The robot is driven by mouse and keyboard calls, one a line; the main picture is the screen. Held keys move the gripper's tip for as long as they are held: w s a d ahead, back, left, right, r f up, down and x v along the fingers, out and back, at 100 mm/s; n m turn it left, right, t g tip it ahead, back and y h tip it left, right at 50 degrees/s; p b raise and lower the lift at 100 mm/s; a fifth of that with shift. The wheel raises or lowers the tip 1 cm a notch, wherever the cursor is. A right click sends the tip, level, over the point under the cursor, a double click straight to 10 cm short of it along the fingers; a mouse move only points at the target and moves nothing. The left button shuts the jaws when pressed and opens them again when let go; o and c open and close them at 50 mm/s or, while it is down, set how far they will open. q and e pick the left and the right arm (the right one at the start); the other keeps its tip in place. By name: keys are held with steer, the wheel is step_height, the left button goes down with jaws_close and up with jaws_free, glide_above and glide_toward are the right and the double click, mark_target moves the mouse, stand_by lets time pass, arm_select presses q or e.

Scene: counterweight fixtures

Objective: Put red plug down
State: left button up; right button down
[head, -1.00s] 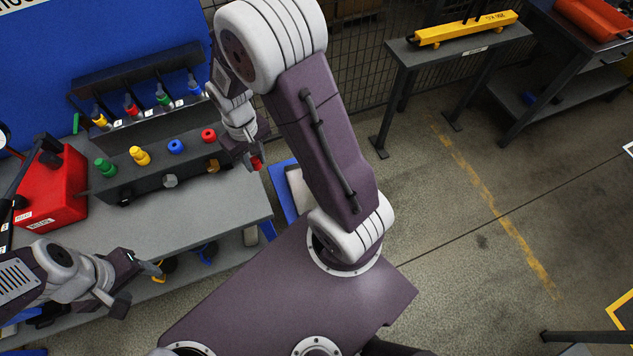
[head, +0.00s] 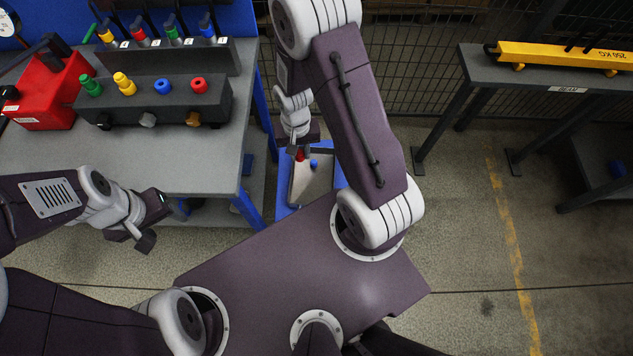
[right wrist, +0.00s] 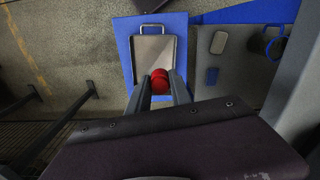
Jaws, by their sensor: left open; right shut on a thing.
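My right gripper (head: 301,148) is shut on the red plug (head: 300,155) and holds it over a pale tray (head: 305,186) on a blue surface (head: 283,198). In the right wrist view the red plug (right wrist: 160,80) shows between the fingers, over the near part of the tray (right wrist: 147,52). I cannot tell whether the plug touches the tray. A small blue thing (head: 314,163) shows beside the plug. My left gripper (head: 153,220) is open and empty in front of the workbench.
The grey workbench (head: 180,175) carries a dark block with green, yellow, blue and red fittings (head: 199,85), a rack with coloured plugs (head: 190,58) and a red box (head: 50,95). A stand with a yellow beam (head: 560,55) is at the right. Open floor lies between.

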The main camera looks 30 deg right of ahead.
steer(key=s+f+m+b, duration=0.1)
steer(key=s+f+b, duration=0.15)
steer(key=f, duration=0.35)
steer(key=s+f+b, duration=0.1)
steer(key=f+b, duration=0.2)
steer(key=f, duration=0.3)
steer(key=m+b, duration=0.2)
steer(key=b, duration=1.1)
glide_above(312, 188)
step_height(312, 188, down, 15)
steer(key=shift+f, duration=0.2)
step_height(312, 188, down, 4)
steer(key=shift+f+b, duration=0.1)
steer(key=shift+b, duration=0.7)
arm_select(q)
step_height(312, 188, down, 22)
steer(key=shift+d, duration=0.35)
steer(key=shift+s, duration=0.15)
steer(key=shift+f+b, duration=0.3)
arm_select(e)
steer(key=shift+f, duration=0.55)
